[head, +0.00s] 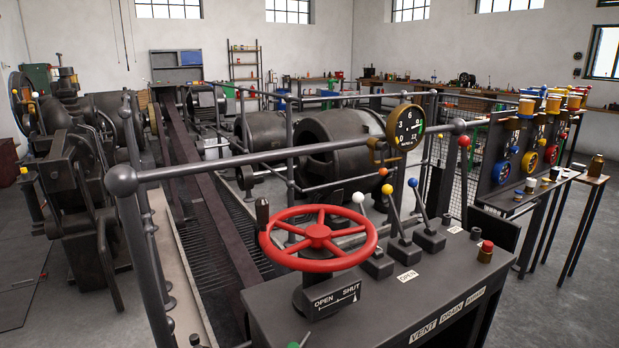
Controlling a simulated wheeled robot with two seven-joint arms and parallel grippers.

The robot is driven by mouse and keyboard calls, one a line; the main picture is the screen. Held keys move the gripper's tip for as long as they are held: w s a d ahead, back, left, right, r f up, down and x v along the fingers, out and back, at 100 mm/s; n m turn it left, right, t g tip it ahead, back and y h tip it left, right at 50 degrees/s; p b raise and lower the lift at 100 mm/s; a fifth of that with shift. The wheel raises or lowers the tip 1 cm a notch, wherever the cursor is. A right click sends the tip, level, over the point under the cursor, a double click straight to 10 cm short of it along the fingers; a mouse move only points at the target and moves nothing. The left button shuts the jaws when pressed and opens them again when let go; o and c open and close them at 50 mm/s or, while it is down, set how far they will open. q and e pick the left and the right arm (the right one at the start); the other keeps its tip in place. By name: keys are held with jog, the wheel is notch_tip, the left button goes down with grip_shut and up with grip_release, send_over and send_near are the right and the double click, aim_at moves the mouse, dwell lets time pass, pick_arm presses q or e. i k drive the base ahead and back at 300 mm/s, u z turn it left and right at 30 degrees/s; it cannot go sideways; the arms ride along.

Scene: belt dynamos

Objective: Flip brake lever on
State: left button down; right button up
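Three hand levers stand in a row on the dark control desk (290,300): a white-knobbed lever (358,197), an orange-knobbed lever (387,189) and a blue-knobbed lever (413,183). All three lean the same way, up and to the left. Labels on the desk's front read VENT (424,331) and DRAIN (452,311); a third label (475,296) is too small to read surely. A red-knobbed lever (464,142) rises behind the desk at the right. I cannot tell surely which lever is the brake. Neither of my grippers is in view.
A red handwheel (318,235) stands left of the levers above an OPEN/SHUT plate. A grey railing (250,160) with a round gauge (405,127) runs behind the desk. A panel with coloured dials (528,162) stands at the right. Floor is clear at the far right.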

aim_at(463, 142)
jog(key=z, duration=1.9)
jog(key=i, duration=4.5)
jog(key=u, duration=4.05)
